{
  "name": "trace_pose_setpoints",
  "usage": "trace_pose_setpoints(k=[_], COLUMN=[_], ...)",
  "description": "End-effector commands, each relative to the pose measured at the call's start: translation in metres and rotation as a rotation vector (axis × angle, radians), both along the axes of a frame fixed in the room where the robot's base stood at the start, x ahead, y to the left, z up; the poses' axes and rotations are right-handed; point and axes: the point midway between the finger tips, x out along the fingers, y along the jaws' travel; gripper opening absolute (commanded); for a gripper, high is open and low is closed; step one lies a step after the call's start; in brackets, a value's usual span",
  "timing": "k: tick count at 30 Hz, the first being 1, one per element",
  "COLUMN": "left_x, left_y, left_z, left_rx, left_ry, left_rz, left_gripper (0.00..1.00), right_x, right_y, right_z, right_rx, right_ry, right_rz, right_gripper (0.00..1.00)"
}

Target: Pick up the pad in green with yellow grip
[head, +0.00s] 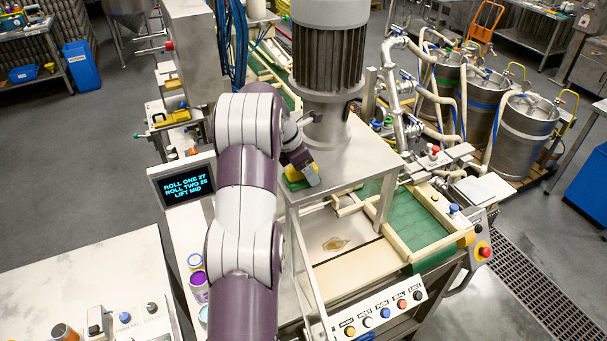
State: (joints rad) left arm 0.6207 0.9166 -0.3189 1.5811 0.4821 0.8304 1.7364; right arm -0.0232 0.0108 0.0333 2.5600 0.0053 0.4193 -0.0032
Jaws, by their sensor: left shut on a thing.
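The green and yellow pad (295,180) shows small beside the silver machine column, partly hidden by my gripper. My left gripper (304,174) reaches it from the left, past the display, and is shut on it. The pad is close to the left edge of the steel top plate; I cannot tell whether it touches the plate. My right gripper is out of view.
The ribbed motor column (328,60) stands right behind the gripper. A display (185,184) is left of my arm. A brown spill (335,243) lies on the machine bed. A button panel (384,312) is in front; steel kegs (524,125) stand at right.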

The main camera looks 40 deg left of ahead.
Motion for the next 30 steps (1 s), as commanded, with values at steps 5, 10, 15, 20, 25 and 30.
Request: trace_pose_setpoints(k=[5,10,15,20,25,30], left_x=[-0.003,-0.002,0.0,0.005,0.011,0.014], left_y=[-0.001,0.0,-0.012,-0.05,-0.089,-0.111], left_z=[-0.005,0.009,0.043,0.068,0.092,0.105], left_rx=[-0.005,-0.003,-0.002,-0.001,-0.002,-0.003], left_ry=[0.011,0.006,0.007,0.005,0.005,0.006], left_rz=[-0.001,-0.001,-0.003,-0.005,-0.004,-0.001], left_gripper=[0.39,0.39,0.39,0.39,0.39,0.39], right_x=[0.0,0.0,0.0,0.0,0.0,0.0], right_y=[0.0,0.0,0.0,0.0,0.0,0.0], right_z=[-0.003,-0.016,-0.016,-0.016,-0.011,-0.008], right_rx=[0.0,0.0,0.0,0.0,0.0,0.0], right_ry=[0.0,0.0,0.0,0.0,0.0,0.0], right_rz=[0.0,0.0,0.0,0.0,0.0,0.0], right_gripper=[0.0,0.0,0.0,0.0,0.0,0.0])
